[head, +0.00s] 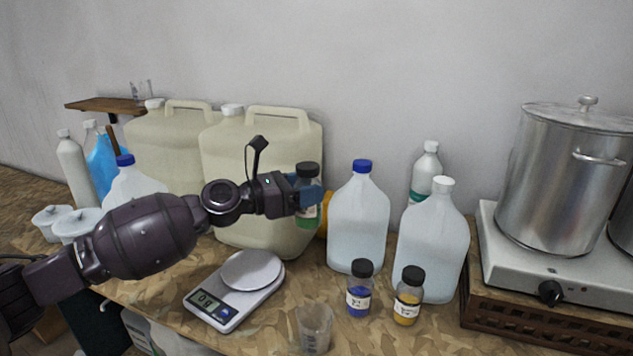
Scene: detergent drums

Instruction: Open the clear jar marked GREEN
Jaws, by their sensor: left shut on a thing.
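A clear jar with a black lid and green contents (308,212) is held up off the table in front of the right cream canister. My left gripper (306,194) is shut on this jar around its upper body, below the lid. The jar looks upright and its black lid (307,170) is on. Any wording on its label is too small to read. Two similar black-lidded jars stand on the table, one with blue contents (359,290) and one with yellow contents (407,298). My right gripper is not in view.
A scale (236,290) and a clear cup (315,328) stand at the front. Water jugs (358,225) (432,245) stand right of the held jar. Two cream canisters (262,150) (165,140) stand behind. A steel pot (560,180) sits on a hotplate at the right.

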